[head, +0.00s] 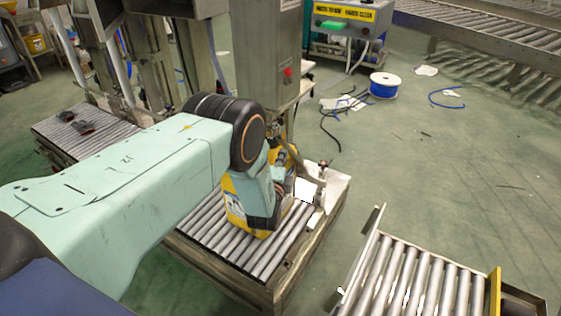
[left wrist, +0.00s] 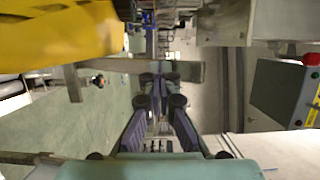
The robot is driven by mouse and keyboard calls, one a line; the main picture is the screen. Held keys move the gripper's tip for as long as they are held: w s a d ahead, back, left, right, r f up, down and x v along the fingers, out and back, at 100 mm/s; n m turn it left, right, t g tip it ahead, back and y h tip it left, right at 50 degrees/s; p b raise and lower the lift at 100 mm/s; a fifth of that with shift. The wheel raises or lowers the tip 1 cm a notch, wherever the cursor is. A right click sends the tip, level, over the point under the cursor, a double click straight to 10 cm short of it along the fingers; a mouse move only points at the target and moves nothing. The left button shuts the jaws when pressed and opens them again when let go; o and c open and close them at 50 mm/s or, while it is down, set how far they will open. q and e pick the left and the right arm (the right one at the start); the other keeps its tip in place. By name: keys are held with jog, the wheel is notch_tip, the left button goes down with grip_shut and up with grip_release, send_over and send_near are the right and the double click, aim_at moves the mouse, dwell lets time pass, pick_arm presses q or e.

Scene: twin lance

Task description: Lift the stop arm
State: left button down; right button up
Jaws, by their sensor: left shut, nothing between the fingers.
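The stop arm, a grey metal bar, shows beside the yellow jug at the conveyor's end in the head view (head: 308,171). In the left wrist view the bar (left wrist: 118,66) runs across, with a short piece hanging from its left end. My left gripper (left wrist: 158,80) is shut and empty, its dark fingertips at the bar. I cannot tell whether they touch it. In the head view my mint arm and wrist hide most of these fingers. The yellow jug (head: 236,207) stands on the rollers (head: 218,239), partly behind my wrist. My right gripper is not in view.
A steel cabinet with a red button (head: 288,72) stands behind my wrist. A second roller conveyor (head: 405,275) lies at lower right, across a floor gap. A blue spool (head: 384,85) and loose cables lie on the green floor behind. The right floor is mostly clear.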

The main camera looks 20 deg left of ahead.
aim_at(288, 146)
pick_arm(q)
jog(key=shift+w+d+r+b, duration=0.15)
jog(key=shift+w+r+b, duration=0.05)
jog(key=shift+w+r, duration=0.55)
jog(key=shift+w+d+r+b, duration=0.1)
jog(key=shift+w+r+b, duration=0.1)
jog(key=shift+w+r, duration=0.55)
jog(key=shift+w+f, duration=0.15)
jog(key=shift+f, duration=0.05)
jog(key=shift+w+d+r+b, duration=0.1)
jog(key=shift+w+r+b, duration=0.2)
jog(key=shift+w+b, duration=0.3)
jog(key=shift+w+d+r+b, duration=0.1)
jog(key=shift+w+r+b, duration=0.2)
jog(key=shift+w, duration=0.45)
jog(key=shift+w+d+r+b, duration=0.1)
jog(key=shift+w+r+b, duration=0.15)
jog(key=shift+w+b, duration=0.4)
jog(key=shift+w+r, duration=0.3)
jog(key=shift+w, duration=0.15)
